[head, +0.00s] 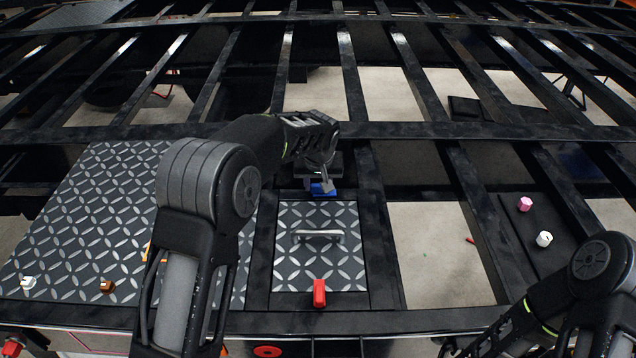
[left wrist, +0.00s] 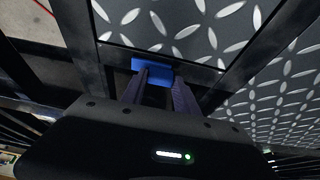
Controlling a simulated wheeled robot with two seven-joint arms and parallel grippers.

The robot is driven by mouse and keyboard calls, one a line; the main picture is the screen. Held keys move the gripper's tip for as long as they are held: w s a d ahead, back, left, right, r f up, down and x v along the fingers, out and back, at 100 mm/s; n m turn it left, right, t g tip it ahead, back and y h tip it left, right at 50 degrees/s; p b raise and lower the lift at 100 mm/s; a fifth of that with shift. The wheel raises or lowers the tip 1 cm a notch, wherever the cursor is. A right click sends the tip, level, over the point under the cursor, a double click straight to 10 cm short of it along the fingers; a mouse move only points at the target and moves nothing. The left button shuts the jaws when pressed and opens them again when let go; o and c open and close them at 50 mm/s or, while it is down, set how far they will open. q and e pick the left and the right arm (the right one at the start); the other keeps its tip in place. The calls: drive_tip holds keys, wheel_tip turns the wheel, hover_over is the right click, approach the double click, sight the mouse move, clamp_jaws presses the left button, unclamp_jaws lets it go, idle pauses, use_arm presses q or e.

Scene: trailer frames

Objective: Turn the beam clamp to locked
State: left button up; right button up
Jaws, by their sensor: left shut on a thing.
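My left gripper (head: 320,183) reaches over the far edge of a small diamond-plate hatch (head: 290,262) in the black trailer frame. It is shut on a blue piece (head: 324,190), which I take to be the beam clamp's handle. In the left wrist view, the blue handle (left wrist: 152,68) sits at the tips of my two fingers (left wrist: 158,85), beside a black beam. The fingers and the gripper body hide the rest of the clamp, so I cannot tell its turned position. My right arm shows at the lower right, but its gripper is out of view.
A red block-shaped handle (head: 319,293) stands at the hatch's near edge, and a grey bar handle (head: 319,234) crosses its middle. A larger diamond plate (head: 85,215) lies left. Pink (head: 525,204) and white (head: 544,239) knobs stand right. Open gaps lie between the beams.

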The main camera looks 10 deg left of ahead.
use_arm(q)
clamp_jaws()
drive_tip(key=shift+m, duration=0.3)
drive_tip(key=shift+a+m+h+b, duration=0.15)
drive_tip(key=shift+m+h+b, duration=0.25)
drive_tip(key=shift+m+b, duration=0.1)
drive_tip(key=shift+m+h+b, duration=0.35)
drive_tip(key=shift+m+h, duration=0.05)
drive_tip(key=shift+m, duration=0.8)
drive_tip(key=m+h, duration=0.1)
drive_tip(key=m, duration=0.3)
drive_tip(key=shift+a+h, duration=0.15)
drive_tip(key=shift+h, duration=0.25)
drive_tip(key=m, duration=0.2)
drive_tip(key=m+g+h, duration=0.1)
drive_tip(key=m, duration=0.2)
drive_tip(key=shift+w+a+r+g, duration=0.1)
drive_tip(key=shift+w+g, duration=0.05)
drive_tip(key=shift+g, duration=0.15)
drive_tip(key=m+p, duration=0.1)
drive_tip(key=m, duration=0.1)
drive_tip(key=m+g+h+p, duration=0.1)
drive_tip(key=m+p, duration=0.1)
drive_tip(key=m, duration=0.1)
drive_tip(key=shift+w+g, duration=0.1)
drive_tip(key=shift+g, duration=0.2)
